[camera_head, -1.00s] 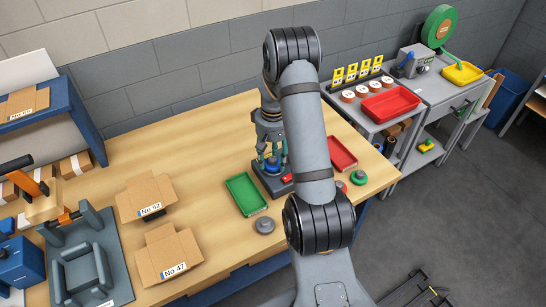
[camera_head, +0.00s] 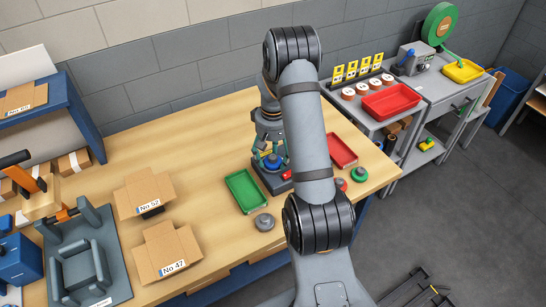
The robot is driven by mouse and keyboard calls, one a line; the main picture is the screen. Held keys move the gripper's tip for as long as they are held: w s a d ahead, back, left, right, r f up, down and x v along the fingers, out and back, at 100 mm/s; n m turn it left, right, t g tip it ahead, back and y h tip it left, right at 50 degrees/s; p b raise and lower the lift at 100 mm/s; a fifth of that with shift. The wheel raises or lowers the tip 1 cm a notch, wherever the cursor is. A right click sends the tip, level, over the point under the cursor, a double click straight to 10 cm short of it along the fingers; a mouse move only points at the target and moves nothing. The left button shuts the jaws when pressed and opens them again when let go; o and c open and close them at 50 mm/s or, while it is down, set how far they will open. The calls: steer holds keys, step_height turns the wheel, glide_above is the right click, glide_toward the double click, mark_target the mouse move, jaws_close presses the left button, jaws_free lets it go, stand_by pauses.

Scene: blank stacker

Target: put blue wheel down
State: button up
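The blue wheel (camera_head: 272,161) sits on the dark base of a small stand (camera_head: 270,183) near the middle of the wooden table. My gripper (camera_head: 271,153) points down just above the blue wheel. Its fingers look spread to either side, with nothing seen held between them. Part of the stand's right side is hidden behind my arm. A small yellow part shows by the fingers, just above the wheel.
A green tray (camera_head: 245,191) stands left of the stand, with a grey disc (camera_head: 264,222) in front of it. A red tray (camera_head: 341,149) is at right. Open cartons (camera_head: 146,192) stand at left. The table behind them is clear.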

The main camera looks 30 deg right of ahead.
mark_target(273, 157)
steer(key=shift+o, duration=0.2)
steer(key=shift+s, duration=0.15)
steer(key=shift+r+p, duration=0.15)
steer(key=shift+p, duration=0.15)
step_height(273, 157, up, 13)
stand_by(0.4)
step_height(273, 157, down, 12)
steer(key=shift+f+p, duration=0.15)
steer(key=shift+p, duration=0.15)
stand_by(0.5)
steer(key=shift+f, duration=0.1)
